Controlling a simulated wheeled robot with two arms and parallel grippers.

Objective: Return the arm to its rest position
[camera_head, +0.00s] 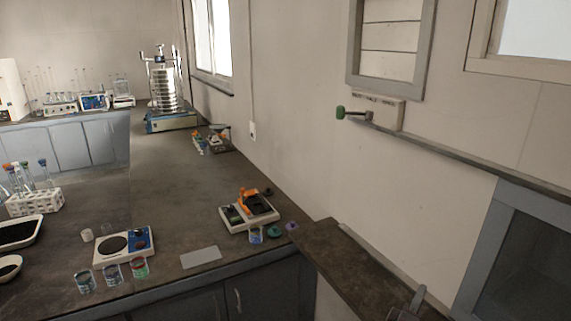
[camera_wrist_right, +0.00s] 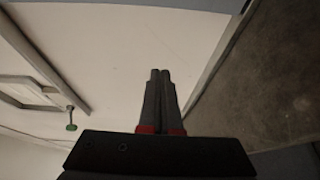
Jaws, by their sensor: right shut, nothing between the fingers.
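My right gripper (camera_head: 408,304) shows at the bottom right edge of the head view, over the dark narrow counter by the wall. In the right wrist view its two dark fingers (camera_wrist_right: 159,74) are together, with nothing between them. It is apart from the glassware and devices. The sieve shaker (camera_head: 166,88), a stack of metal sieves on a blue base, stands far back on the bench. My left gripper is out of view.
A grey-framed cabinet (camera_head: 500,225) stands at right.

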